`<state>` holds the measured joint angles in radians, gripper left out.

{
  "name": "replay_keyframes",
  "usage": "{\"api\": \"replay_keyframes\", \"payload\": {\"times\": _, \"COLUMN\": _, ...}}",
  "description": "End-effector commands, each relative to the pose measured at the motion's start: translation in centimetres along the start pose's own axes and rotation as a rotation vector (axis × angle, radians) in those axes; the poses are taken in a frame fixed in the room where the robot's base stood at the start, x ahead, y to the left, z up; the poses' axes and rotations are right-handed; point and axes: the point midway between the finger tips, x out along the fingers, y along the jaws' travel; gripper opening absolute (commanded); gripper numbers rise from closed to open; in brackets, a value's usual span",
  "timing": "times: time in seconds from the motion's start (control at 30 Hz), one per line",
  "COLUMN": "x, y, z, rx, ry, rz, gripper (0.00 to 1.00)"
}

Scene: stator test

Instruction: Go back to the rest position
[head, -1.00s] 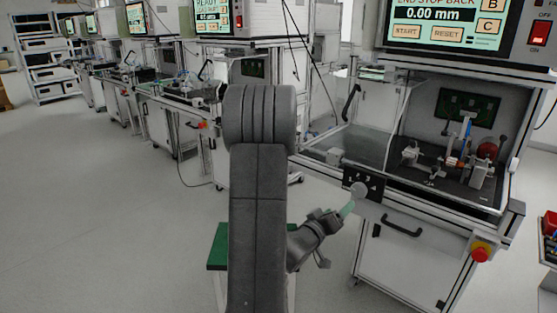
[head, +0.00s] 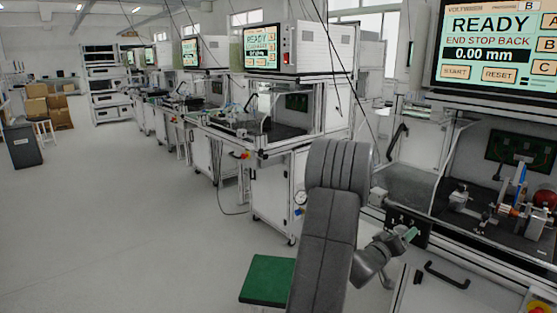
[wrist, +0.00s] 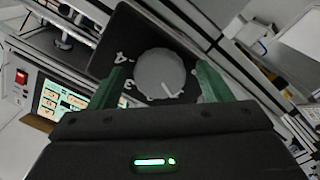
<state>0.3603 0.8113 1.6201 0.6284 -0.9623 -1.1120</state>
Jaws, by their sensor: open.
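My gripper (head: 411,235) has green fingertips and is open in front of a workstation at the right of the head view. In the wrist view my gripper (wrist: 163,80) has one finger on each side of a round grey knob (wrist: 160,72) with a white pointer line. Whether the fingers touch the knob, I cannot tell. The knob sits on a dark panel (wrist: 128,42) with numbers, of which 3 and 4 show. Nothing is held. My grey arm covers part of the workstation front in the head view.
The workstation has a screen (head: 497,45) reading READY and 0.00 mm, a drawer handle (head: 446,276) and a red button (head: 537,309). A green-topped stool (head: 267,279) stands left of my arm. More workstations line the back. The floor (head: 130,215) at left is clear.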

Motion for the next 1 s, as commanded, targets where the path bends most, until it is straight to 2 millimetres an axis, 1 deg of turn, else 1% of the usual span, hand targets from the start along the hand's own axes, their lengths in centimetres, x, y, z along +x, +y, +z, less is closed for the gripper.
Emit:
{"api": "replay_keyframes", "payload": {"times": 0.23, "x": -0.3, "y": 0.0, "z": 0.0, "rx": -0.001, "ry": 0.000, "rz": 0.000, "gripper": 0.72}}
{"api": "replay_keyframes", "payload": {"times": 0.37, "x": -1.5, "y": 0.0, "z": -0.1, "rx": -0.003, "ry": 0.001, "rz": 0.000, "gripper": 0.72}}
{"api": "replay_keyframes", "payload": {"times": 0.47, "x": -3.2, "y": -0.1, "z": -0.1, "rx": -0.003, "ry": 0.001, "rz": -0.001, "gripper": 0.72}}
{"api": "replay_keyframes", "payload": {"times": 1.0, "x": -14.0, "y": -0.1, "z": -0.1, "rx": -0.004, "ry": 0.003, "rz": -0.003, "gripper": 0.72}}
